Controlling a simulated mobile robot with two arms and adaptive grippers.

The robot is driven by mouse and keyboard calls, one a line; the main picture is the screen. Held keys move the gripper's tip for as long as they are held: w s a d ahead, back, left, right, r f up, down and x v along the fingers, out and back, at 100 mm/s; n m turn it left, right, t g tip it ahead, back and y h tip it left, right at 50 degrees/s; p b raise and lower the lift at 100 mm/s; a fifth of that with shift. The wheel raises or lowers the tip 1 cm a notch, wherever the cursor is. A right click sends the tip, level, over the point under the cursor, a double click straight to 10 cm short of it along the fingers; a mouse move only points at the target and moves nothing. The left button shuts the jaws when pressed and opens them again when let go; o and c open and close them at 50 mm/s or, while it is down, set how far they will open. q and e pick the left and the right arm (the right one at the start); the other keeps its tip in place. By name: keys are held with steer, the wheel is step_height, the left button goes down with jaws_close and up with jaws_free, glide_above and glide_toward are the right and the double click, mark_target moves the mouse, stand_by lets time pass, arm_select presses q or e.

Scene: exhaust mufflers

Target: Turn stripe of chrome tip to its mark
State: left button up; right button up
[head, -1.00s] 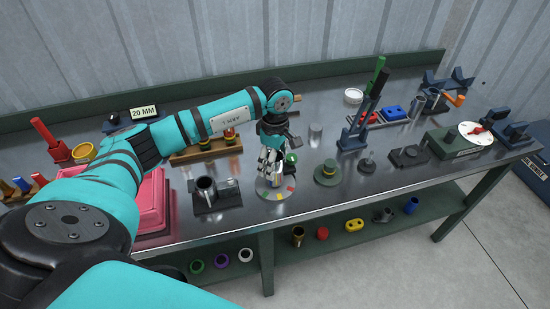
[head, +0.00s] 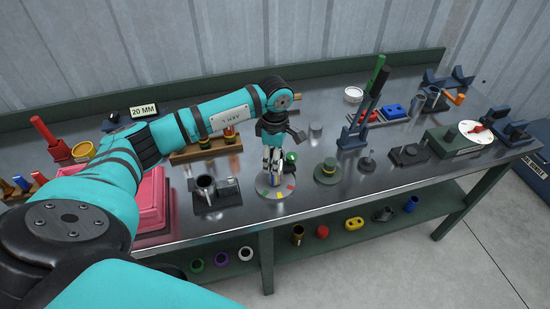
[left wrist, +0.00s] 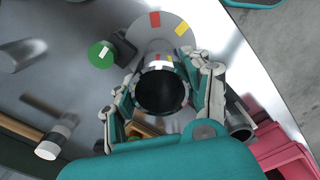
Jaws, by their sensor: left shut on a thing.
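The chrome tip (left wrist: 161,90) shows end-on in the left wrist view as a ring with a dark opening. It stands on a pale round disc (head: 263,190). The disc carries a red mark (left wrist: 155,19) and a yellow mark (left wrist: 183,29) near its rim. Small red and yellow patches show on the tip's bright wall on the disc side; I cannot tell a stripe from reflections. My left gripper (head: 272,165) points down over the disc and is shut on the tip, one finger on each side (left wrist: 164,95). In the head view the fingers mostly hide the tip. My right gripper is out of view.
A green knob (left wrist: 102,54) with a white mark sits beside the disc. A dark fixture with a tube (head: 206,188) stands left of it and a green stepped post (head: 327,174) right. Pink trays (head: 152,207) lie farther left. The bench's front edge is close.

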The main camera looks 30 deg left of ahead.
arm_select(q)
steer(key=n, duration=0.8)
steer(key=n+p, duration=0.1)
steer(key=n, duration=0.3)
steer(key=shift+r, duration=0.1)
steer(key=shift+n, duration=1.3)
steer(key=shift+n+p, duration=0.3)
steer(key=shift+n, duration=0.6)
steer(key=o, duration=1.3)
steer(key=shift+o, duration=0.2)
